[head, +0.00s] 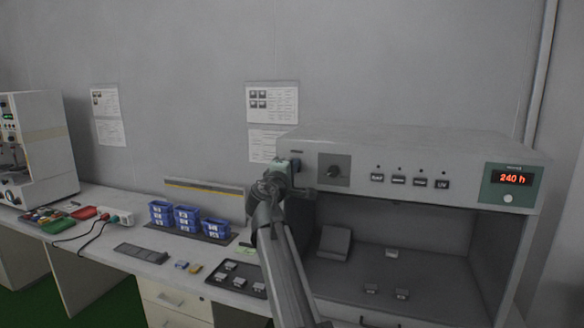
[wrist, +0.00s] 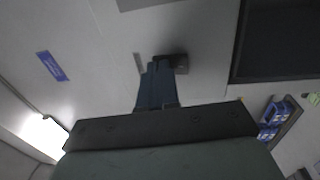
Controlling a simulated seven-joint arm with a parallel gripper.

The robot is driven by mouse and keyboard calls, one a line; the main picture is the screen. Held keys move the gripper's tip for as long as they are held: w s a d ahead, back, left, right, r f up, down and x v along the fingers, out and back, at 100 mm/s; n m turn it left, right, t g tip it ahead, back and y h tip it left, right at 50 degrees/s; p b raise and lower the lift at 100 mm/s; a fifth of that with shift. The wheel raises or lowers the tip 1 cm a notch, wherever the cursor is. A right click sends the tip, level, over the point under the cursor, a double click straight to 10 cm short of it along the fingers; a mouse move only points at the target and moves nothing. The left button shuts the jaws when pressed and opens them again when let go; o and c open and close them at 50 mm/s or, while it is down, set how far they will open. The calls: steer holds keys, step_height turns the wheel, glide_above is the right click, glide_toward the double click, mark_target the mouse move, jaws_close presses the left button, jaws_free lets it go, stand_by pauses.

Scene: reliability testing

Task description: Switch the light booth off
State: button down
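The light booth (head: 420,148) is a grey box with an open, dim interior on the right of the bench.
Blue bins (head: 187,217) stand on the bench left of my arm. A power strip (head: 115,216) and a white machine (head: 38,148) are farther left. The wall above the booth is clear.

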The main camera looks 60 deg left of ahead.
steer(key=s+d+r, duration=0.1)
steer(key=s+d, duration=0.9)
steer(key=shift+r, duration=0.35)
steer(key=shift+w, duration=0.1)
stand_by(0.4)
